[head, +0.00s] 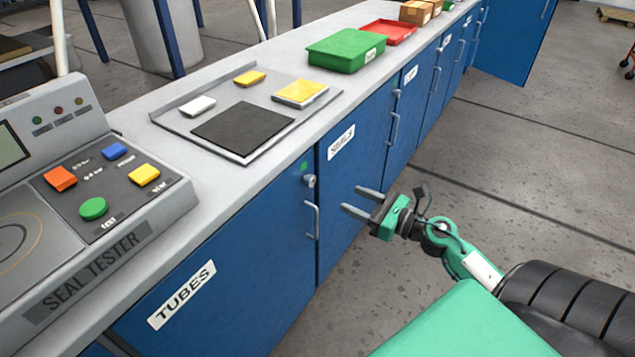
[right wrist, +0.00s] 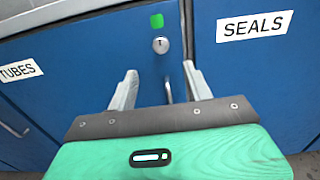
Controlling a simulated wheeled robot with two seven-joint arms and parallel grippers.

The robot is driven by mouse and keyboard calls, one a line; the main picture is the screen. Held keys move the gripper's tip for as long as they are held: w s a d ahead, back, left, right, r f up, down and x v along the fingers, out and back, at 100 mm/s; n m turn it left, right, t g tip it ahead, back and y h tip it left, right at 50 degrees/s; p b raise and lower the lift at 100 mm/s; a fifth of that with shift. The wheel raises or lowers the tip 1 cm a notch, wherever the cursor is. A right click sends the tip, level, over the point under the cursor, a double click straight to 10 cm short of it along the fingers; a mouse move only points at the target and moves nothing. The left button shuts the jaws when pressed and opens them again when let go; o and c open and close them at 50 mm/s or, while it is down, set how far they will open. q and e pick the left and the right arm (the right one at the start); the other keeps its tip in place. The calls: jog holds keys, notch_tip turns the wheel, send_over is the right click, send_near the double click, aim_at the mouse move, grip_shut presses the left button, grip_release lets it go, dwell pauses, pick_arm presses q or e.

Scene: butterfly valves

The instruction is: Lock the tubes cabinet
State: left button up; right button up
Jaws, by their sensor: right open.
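The tubes cabinet (head: 240,270) is a blue door under the counter with a white TUBES label (head: 182,294). It looks closed. Near its upper right corner is a silver round lock (head: 310,181), with a small green square (head: 303,166) above and a bar handle (head: 313,221) below. In the right wrist view the lock (right wrist: 161,45) shows a small dark slot, and the handle (right wrist: 168,90) shows between my fingers. My right gripper (head: 351,198) is open and empty, its fingers pointing at the cabinet front, apart from the lock. My left gripper is not in view.
The seals cabinet (right wrist: 254,65) is just right of the tubes cabinet. A seal tester (head: 100,225) and a grey tray (head: 245,157) stand on the counter, with a green bin (head: 345,50) farther along. Speckled floor in front of the cabinets is clear.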

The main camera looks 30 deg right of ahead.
aim_at(313, 181)
jog(key=p+x, duration=0.2)
jog(key=x, duration=0.8)
jog(key=shift+w, duration=0.25)
jog(key=shift+w+a, duration=0.15)
jog(key=shift+w, duration=0.15)
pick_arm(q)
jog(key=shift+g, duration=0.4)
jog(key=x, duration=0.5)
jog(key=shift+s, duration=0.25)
pick_arm(e)
jog(key=c, duration=1)
